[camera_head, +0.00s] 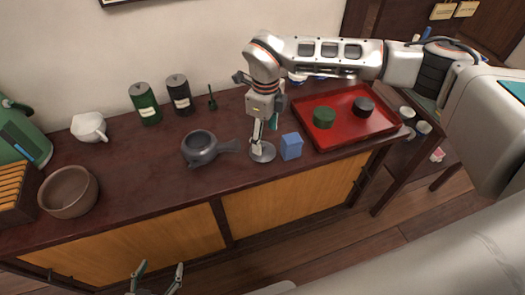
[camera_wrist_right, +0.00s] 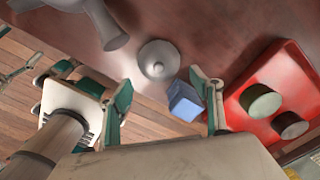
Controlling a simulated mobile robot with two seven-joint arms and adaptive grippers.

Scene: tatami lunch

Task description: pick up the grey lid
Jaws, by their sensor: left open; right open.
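The grey lid (camera_head: 262,152), round with a small knob, lies on the dark red-brown counter in the middle of the head view. It also shows in the right wrist view (camera_wrist_right: 158,60), just beyond and between my fingertips. My right gripper (camera_head: 264,126) points down over the lid, open and empty. In the right wrist view my right gripper (camera_wrist_right: 161,84) has its two green-sided fingers spread apart. Whether a finger touches the lid I cannot tell. My left gripper (camera_head: 158,272) is open and empty, low in front of the counter, at the bottom edge.
A blue box (camera_head: 291,146) stands close right of the lid, and a dark grey side-handled pot (camera_head: 199,148) close left. A red tray (camera_head: 343,135) with a green and a black container lies further right. A brown bowl (camera_head: 68,192) and green and black canisters stand left.

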